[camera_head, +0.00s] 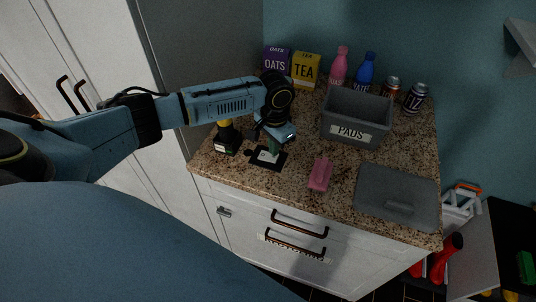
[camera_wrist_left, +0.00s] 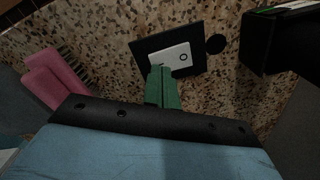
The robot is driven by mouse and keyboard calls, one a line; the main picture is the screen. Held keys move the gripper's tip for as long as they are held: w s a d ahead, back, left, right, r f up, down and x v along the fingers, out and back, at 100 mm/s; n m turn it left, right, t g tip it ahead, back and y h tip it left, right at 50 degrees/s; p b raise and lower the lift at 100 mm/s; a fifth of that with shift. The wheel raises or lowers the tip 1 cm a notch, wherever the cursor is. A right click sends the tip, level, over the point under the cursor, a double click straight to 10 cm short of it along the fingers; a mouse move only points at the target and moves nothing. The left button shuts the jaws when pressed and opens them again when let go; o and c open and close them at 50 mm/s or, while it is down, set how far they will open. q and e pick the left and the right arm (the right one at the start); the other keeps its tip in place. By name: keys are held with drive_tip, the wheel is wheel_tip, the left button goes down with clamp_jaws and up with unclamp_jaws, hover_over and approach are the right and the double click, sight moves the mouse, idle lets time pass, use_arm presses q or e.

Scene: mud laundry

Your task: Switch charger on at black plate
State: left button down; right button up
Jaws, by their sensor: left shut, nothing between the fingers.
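The black plate (camera_head: 254,160) lies flat on the speckled counter, with a white charger (camera_head: 266,156) on it. My left gripper (camera_head: 272,149) comes down over the plate. Its green fingers (camera_wrist_left: 162,84) are shut with nothing between them, and their tips are at the charger's near edge. I cannot tell whether they touch it. My right gripper is out of view.
A black and yellow tool (camera_head: 227,138) stands just left of the plate. A pink brush (camera_head: 320,175) lies to the right. A grey PADS bin (camera_head: 357,104) and a grey lid (camera_head: 380,190) are farther right. Boxes, bottles and cans line the back wall.

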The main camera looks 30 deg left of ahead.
use_arm(q)
drive_tip(key=shift+f, duration=0.9)
idle(0.3)
wheel_tip(320, 180, up, 7)
drive_tip(key=p, duration=0.8)
drive_tip(key=shift+r, duration=0.1)
idle(0.4)
